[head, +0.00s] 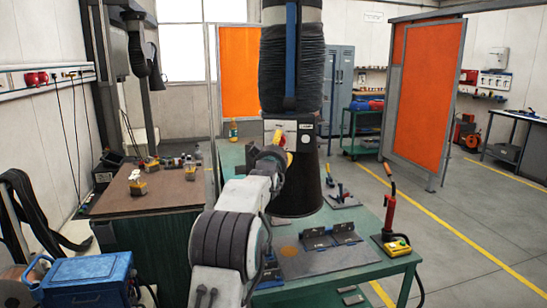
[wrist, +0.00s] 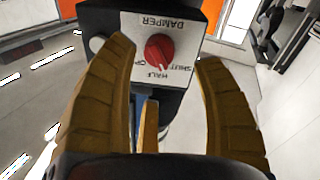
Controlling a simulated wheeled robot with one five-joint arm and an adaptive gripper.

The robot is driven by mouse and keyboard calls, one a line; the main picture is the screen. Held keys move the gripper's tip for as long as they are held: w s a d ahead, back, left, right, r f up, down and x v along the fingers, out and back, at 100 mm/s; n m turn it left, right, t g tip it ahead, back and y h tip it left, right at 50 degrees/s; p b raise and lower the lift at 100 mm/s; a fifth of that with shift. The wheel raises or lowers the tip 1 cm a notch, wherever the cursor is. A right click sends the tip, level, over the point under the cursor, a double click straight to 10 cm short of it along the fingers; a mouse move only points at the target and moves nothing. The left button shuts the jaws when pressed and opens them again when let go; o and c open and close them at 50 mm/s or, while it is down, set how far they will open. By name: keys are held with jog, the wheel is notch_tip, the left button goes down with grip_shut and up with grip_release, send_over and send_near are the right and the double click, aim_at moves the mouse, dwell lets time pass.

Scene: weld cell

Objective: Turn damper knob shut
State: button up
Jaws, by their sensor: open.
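The red damper knob (wrist: 159,48) sits on a white panel (wrist: 186,22) in the wrist view. The panel is printed DAMPER, HALF and SHUT, seen upside down, with another label partly hidden at the left. I cannot tell which label the knob points to. My gripper (wrist: 164,52) is open, its yellow-brown fingers apart on either side of the knob in the picture, with no clear contact. A middle finger shows below it. In the head view, my gripper (head: 280,148) is in front of the white panel (head: 304,128) on the black extraction hood (head: 305,185), and hides part of it.
The green table (head: 365,225) below the hood carries dark angled metal pieces (head: 332,236) and a red-handled tool (head: 389,212). A brown-topped bench (head: 140,195) stands left, a blue case (head: 85,280) at the front left. Open floor lies at the right, before an orange screen (head: 428,85).

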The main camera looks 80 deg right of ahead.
jog(key=a, duration=0.6)
jog(key=shift+a+f, duration=0.15)
jog(key=shift+a, duration=0.15)
jog(key=shift+o, duration=0.3)
